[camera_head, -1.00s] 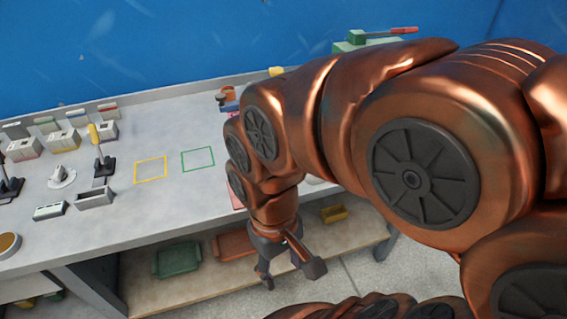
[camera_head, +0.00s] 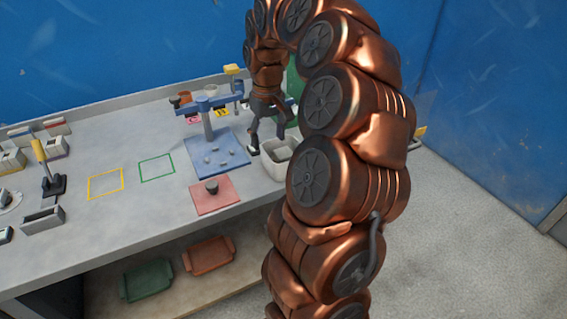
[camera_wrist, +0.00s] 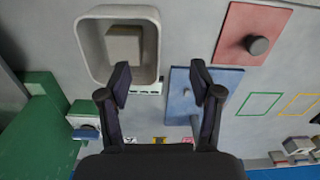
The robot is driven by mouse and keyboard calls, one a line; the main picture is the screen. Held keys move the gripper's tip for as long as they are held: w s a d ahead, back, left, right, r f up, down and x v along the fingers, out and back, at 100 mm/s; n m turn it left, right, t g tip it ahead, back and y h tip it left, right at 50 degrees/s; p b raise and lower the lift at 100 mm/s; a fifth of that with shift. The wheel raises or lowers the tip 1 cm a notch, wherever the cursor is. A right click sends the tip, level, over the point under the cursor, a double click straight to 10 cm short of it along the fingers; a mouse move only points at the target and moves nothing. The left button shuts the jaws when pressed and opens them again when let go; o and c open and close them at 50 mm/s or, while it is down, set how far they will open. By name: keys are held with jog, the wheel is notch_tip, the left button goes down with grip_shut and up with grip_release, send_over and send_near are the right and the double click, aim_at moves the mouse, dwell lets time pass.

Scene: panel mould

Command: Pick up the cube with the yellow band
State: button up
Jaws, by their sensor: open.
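My gripper (camera_head: 268,141) is open and empty above the bench, beside a pale open bin (camera_head: 281,167). In the wrist view its two fingers (camera_wrist: 160,80) are spread below the same bin (camera_wrist: 151,45). A plain grey-beige block (camera_wrist: 124,44) lies in the bin; no yellow band shows on its visible face. At the left edge of the head view, a pale box-shaped piece (camera_head: 11,161) has what looks like a yellowish strip, too small to be sure. I cannot tell which piece is the cube with the yellow band.
A blue stand (camera_head: 209,128) on a blue base and a red plate (camera_head: 214,196) with a dark knob are left of the bin. Yellow (camera_head: 106,184) and green (camera_head: 157,168) outlines mark clear bench. A yellow-handled lever (camera_head: 45,165) stands further left.

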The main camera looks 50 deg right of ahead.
jog(key=m, duration=0.1)
send_over(284, 153)
jog(key=shift+a+f, duration=0.2)
jog(key=shift+f, duration=0.65)
jog(key=shift+d+f+p, duration=0.15)
jog(key=shift+f+p, duration=0.3)
jog(key=shift+f, duration=1.5)
jog(key=shift+d+f+p, duration=0.1)
jog(key=shift+f+p, duration=0.35)
jog(key=shift+f, duration=1.5)
jog(key=shift+c, duration=0.3)
jog(key=c, duration=0.9)
jog(key=shift+c, duration=0.2)
jog(key=shift+r, duration=0.15)
